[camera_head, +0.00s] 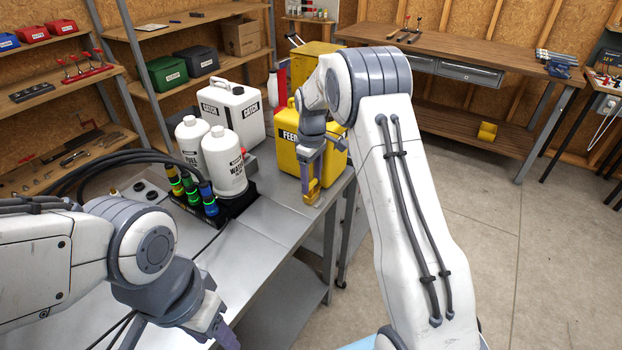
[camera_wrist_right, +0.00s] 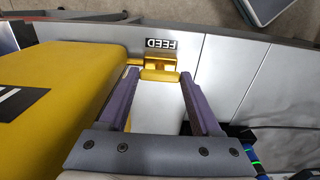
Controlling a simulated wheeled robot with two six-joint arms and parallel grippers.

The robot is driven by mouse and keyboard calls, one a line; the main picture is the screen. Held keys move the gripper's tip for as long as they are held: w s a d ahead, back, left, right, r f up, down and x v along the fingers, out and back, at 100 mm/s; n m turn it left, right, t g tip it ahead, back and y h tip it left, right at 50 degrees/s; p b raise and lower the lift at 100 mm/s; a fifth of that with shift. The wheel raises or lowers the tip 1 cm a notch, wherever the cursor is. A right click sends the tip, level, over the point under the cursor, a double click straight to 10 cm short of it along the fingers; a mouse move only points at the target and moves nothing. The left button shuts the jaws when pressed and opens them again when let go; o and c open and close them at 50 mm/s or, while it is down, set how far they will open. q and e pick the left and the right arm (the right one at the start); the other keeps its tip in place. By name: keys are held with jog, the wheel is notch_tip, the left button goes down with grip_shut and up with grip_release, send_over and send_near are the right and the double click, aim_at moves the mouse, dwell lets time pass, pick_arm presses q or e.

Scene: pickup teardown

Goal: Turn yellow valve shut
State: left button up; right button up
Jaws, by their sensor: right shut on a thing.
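The yellow valve (camera_head: 312,197) sits at the bench's right end, in front of the yellow FEED jug (camera_head: 322,155). In the right wrist view the yellow valve (camera_wrist_right: 160,73) has a bar-like handle between my fingertips, near a black FEED label (camera_wrist_right: 160,43). My right gripper (camera_head: 312,186) points down and is shut on the valve handle; it also shows in the right wrist view (camera_wrist_right: 161,74). The handle's exact angle is hard to tell. My left gripper (camera_head: 228,340) is low at the bottom edge, mostly cut off, away from the valve.
A white CATCH jug (camera_head: 236,112) and two white bottles (camera_head: 224,160) stand left of the FEED jug. A rack with coloured bands (camera_head: 192,193) and black hoses (camera_head: 100,160) lie farther left. The metal bench's front (camera_head: 268,225) is clear.

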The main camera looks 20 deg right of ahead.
jog(key=shift+a, duration=0.1)
jog(key=m+p, duration=0.1)
jog(key=m, duration=0.2)
jog(key=shift+m+p, duration=0.3)
jog(key=shift+m, duration=0.1)
jog(key=m+p, duration=0.1)
jog(key=m, duration=0.3)
jog(key=shift+m, duration=0.3)
jog(key=m+p, duration=0.1)
jog(key=m, duration=0.3)
jog(key=shift+m, duration=2.8)
jog(key=o, duration=1.1)
jog(key=shift+r, duration=0.1)
